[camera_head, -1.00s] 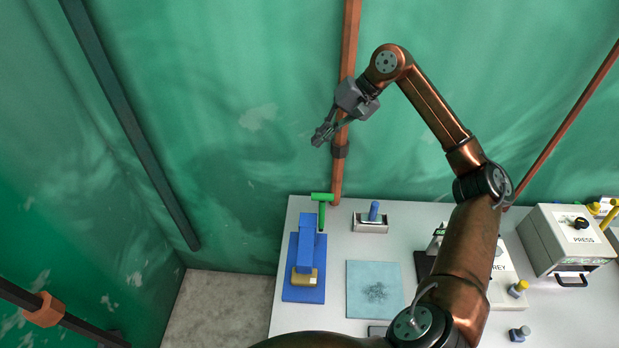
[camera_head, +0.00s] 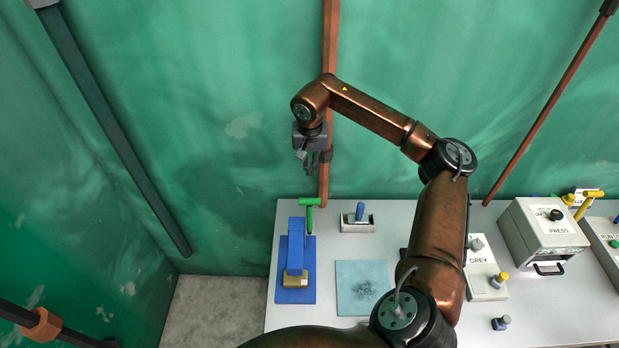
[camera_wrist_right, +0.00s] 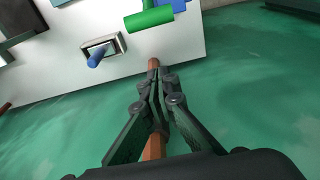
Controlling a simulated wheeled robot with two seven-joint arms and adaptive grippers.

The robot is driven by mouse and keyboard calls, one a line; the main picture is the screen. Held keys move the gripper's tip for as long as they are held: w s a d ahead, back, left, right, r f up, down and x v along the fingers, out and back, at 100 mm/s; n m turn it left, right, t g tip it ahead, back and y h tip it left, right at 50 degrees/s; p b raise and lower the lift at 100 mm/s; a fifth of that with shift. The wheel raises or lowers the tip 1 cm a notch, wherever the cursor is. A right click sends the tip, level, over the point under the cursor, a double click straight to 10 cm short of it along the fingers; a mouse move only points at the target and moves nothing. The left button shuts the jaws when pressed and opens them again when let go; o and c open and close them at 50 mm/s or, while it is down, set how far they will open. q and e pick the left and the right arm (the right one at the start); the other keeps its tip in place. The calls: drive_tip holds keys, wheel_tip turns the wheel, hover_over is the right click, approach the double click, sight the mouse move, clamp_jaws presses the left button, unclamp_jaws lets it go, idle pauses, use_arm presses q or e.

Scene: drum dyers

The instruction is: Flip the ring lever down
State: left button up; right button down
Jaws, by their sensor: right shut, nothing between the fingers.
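A blue stand (camera_head: 297,262) with a green T-shaped handle (camera_head: 310,203) is at the table's back left corner. A short blue lever (camera_head: 360,211) stands up from a small metal box (camera_head: 357,226) just right of it. No label tells which is the ring lever. My right gripper (camera_head: 310,168) is shut and empty, pointing down, and appears above the green handle in the head view. In the right wrist view the closed fingers (camera_wrist_right: 161,88) are apart from the green handle (camera_wrist_right: 148,18) and the blue lever (camera_wrist_right: 96,58). My left gripper is not in view.
A light blue pad (camera_head: 362,286) lies in front of the metal box. A panel marked GREY (camera_head: 486,276) and a PRESS box (camera_head: 543,235) stand to the right. A brown pole (camera_head: 330,60) rises behind the table against the green wall.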

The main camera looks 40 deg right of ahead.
wheel_tip(320, 180, down, 8)
drive_tip(key=s+a+p, duration=0.1)
drive_tip(key=s+p, duration=0.1)
drive_tip(key=p, duration=0.1)
drive_tip(key=shift+a+p, duration=0.35)
drive_tip(key=shift+p, duration=0.05)
drive_tip(key=shift+a, duration=0.1)
